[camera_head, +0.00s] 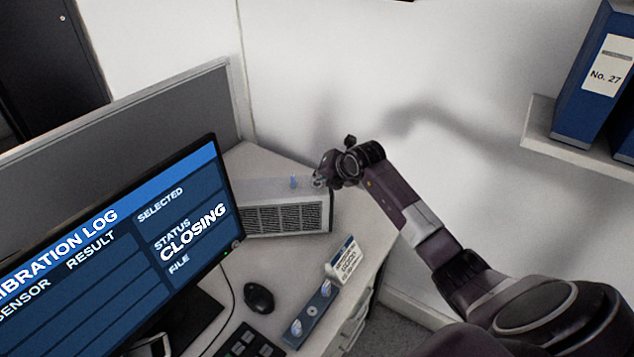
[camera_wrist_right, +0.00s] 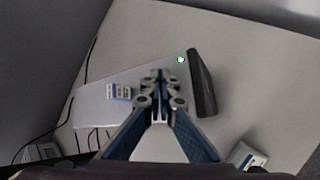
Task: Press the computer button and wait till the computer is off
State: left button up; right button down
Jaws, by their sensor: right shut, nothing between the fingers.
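The computer (camera_head: 288,218) is a pale grey box with a vented front, standing on the desk behind the monitor's right edge. Its flat top (camera_wrist_right: 95,105) shows in the right wrist view, with a small green-lit spot (camera_wrist_right: 181,60) near one corner; I cannot tell whether this is the button or a lamp. My right gripper (camera_head: 320,182) is at the right end of the computer's top. In the wrist view its fingers (camera_wrist_right: 160,76) are shut and empty, close to the green spot; contact cannot be told. The monitor (camera_head: 110,255) is lit and reads "STATUS CLOSING". My left gripper is out of view.
A mouse (camera_head: 259,298), a control strip with knobs (camera_head: 312,312) and a small sign (camera_head: 343,262) stand on the desk's front right. A grey partition (camera_head: 110,140) stands behind the monitor. A shelf (camera_head: 570,145) with blue binders (camera_head: 590,85) is at right.

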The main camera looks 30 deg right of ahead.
aim_at(319, 184)
jog(key=shift+r+p, duration=0.3)
jog(key=shift+r, duration=0.3)
jog(key=shift+r+p, duration=1.85)
jog(key=shift+r, duration=0.75)
jog(key=shift+f, duration=0.1)
